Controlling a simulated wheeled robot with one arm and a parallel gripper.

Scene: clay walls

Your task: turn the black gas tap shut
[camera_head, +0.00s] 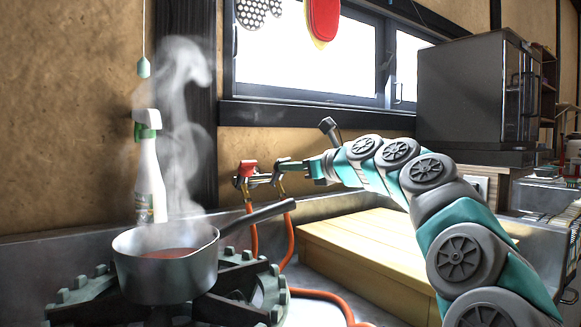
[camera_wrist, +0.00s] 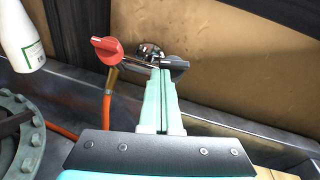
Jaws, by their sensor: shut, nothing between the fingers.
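The black gas tap (camera_wrist: 178,65) is on the wall fitting, its handle pointing to the right in the wrist view. In the head view the black tap (camera_head: 288,164) shows small beside my gripper (camera_head: 308,169). My gripper's teal fingers are shut together and empty. In the wrist view the fingertips (camera_wrist: 160,72) are at the left part of the black handle and hide some of its base. I cannot tell whether they touch it. A red tap (camera_wrist: 107,50) is on the same fitting to the left, and it also shows in the head view (camera_head: 246,168).
Orange hoses (camera_head: 290,235) hang from the fitting. A steaming pot (camera_head: 165,262) sits on a burner (camera_head: 235,292), its handle reaching toward the taps. A spray bottle (camera_head: 150,180) stands at the wall. A wooden board (camera_head: 350,250) lies below my arm.

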